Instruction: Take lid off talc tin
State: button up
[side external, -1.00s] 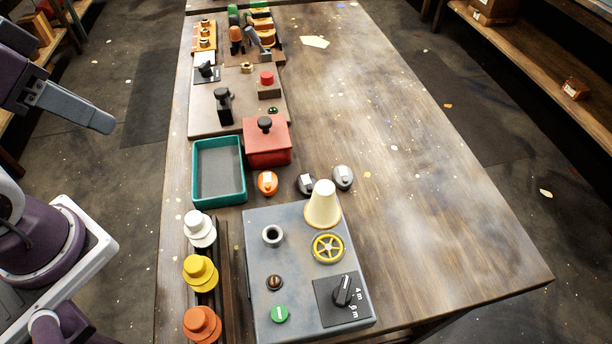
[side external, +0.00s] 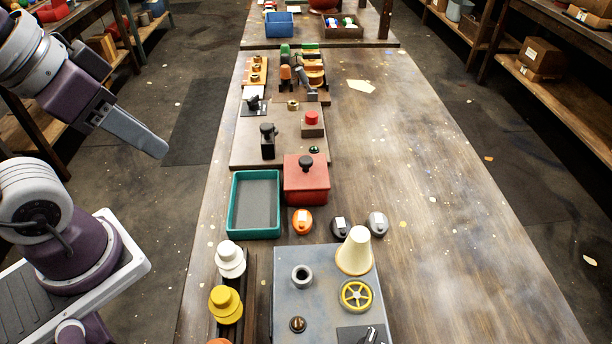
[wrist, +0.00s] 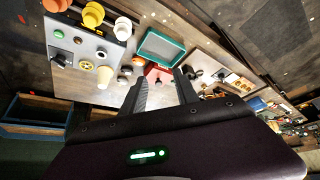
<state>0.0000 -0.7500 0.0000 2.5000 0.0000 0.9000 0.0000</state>
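No label names the talc tin. A red box (side external: 306,184) with a dark round knob (side external: 306,163) on its top looks most like a lidded tin; it stands closed on the table. In the wrist view the red box (wrist: 151,70) shows partly between my fingers, some distance off. My gripper (side external: 150,145) hangs in the air left of the table, clear of everything. In the wrist view my gripper (wrist: 161,90) has its two fingers apart with nothing held between them.
A teal tray (side external: 234,204) stands empty left of the red box. Orange (side external: 302,221), black (side external: 340,226) and grey (side external: 377,224) round things sit in front. A grey panel (side external: 292,258) carries a cream cone (side external: 355,251). The table's right side is mostly clear.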

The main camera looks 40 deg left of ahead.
jog(key=shift+o, duration=0.2)
dwell(0.3)
jog(key=o, duration=1.4)
jog(key=shift+c, duration=0.2)
jog(key=n+g, duration=0.6)
jog(key=n, duration=0.3)
send_over(305, 157)
jog(key=w, duration=0.1)
jog(key=f, duration=1.4)
jog(key=shift+a, duration=0.25)
notch_tip(305, 157, down, 7)
jog(key=shift+s+f, duration=0.1)
jog(key=shift+f, duration=0.1)
